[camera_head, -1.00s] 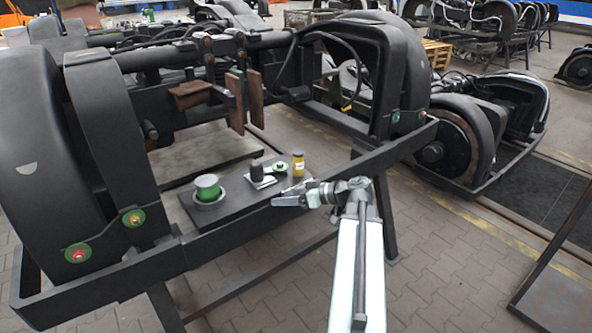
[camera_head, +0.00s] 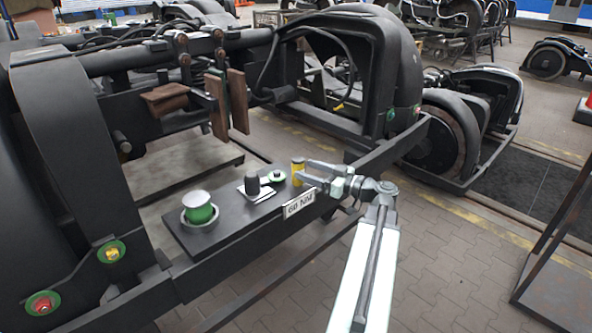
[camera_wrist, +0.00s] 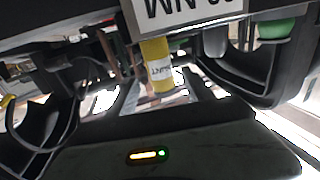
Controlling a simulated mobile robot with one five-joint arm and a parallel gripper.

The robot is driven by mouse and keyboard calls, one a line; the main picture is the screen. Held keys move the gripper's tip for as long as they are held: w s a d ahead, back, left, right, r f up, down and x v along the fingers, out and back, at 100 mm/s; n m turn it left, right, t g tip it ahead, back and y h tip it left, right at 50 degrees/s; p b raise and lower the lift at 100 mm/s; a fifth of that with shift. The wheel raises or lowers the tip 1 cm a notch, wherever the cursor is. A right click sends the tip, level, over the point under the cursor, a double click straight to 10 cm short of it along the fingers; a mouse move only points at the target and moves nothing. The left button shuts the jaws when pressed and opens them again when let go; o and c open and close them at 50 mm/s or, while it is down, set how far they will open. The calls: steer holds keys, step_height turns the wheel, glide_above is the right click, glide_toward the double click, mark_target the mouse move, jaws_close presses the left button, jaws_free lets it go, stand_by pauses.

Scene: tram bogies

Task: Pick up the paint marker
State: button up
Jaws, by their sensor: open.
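The paint marker (camera_head: 298,172) is a short yellow cylinder standing upright near the right end of the dark shelf plate (camera_head: 231,238). In the wrist view the marker (camera_wrist: 159,62) shows upside down, yellow with a white printed label. My gripper (camera_head: 305,170) is open, its two fingers pointing left toward the marker. In the wrist view the marker appears in the gap between the spread fingers. I cannot tell whether either finger touches it.
A "60 NM" sign (camera_head: 300,203) hangs at the plate's front edge, close below my gripper. Bogie frame and wheel cover rise behind.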

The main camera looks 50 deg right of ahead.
steer(key=w, duration=0.2)
steer(key=w+a, duration=0.1)
steer(key=w, duration=0.4)
steer(key=shift+w+a, duration=0.2)
steer(key=shift+a, duration=0.1)
jaws_close()
